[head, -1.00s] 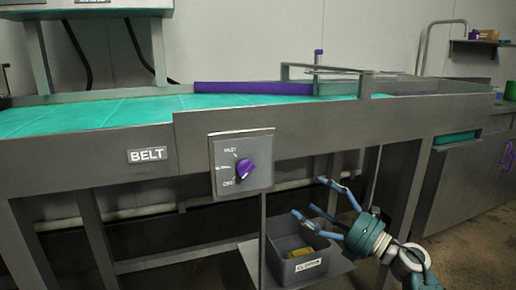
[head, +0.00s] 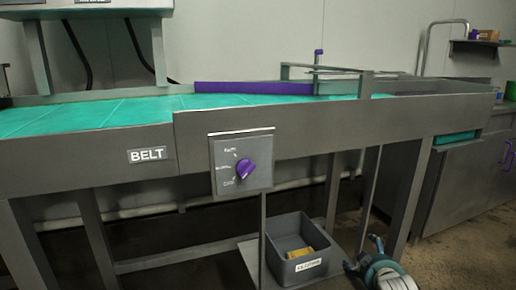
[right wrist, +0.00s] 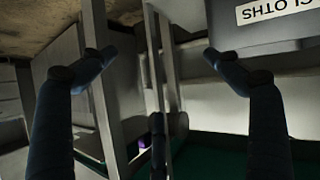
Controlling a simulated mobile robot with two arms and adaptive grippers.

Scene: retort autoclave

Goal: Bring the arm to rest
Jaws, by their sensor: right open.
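My right gripper (head: 364,256) is low at the right in the head view, in front of the conveyor's legs and just right of the grey bin. Part of my right wrist and forearm shows below it at the bottom edge. My left gripper is in neither view.
A conveyor with a teal belt (head: 85,116) spans the view. Its front carries a switch panel with a purple knob (head: 243,172). A grey bin (head: 284,243) with yellow cloth stands on a low shelf; its label (right wrist: 267,10) shows in the wrist view. Floor is open at right.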

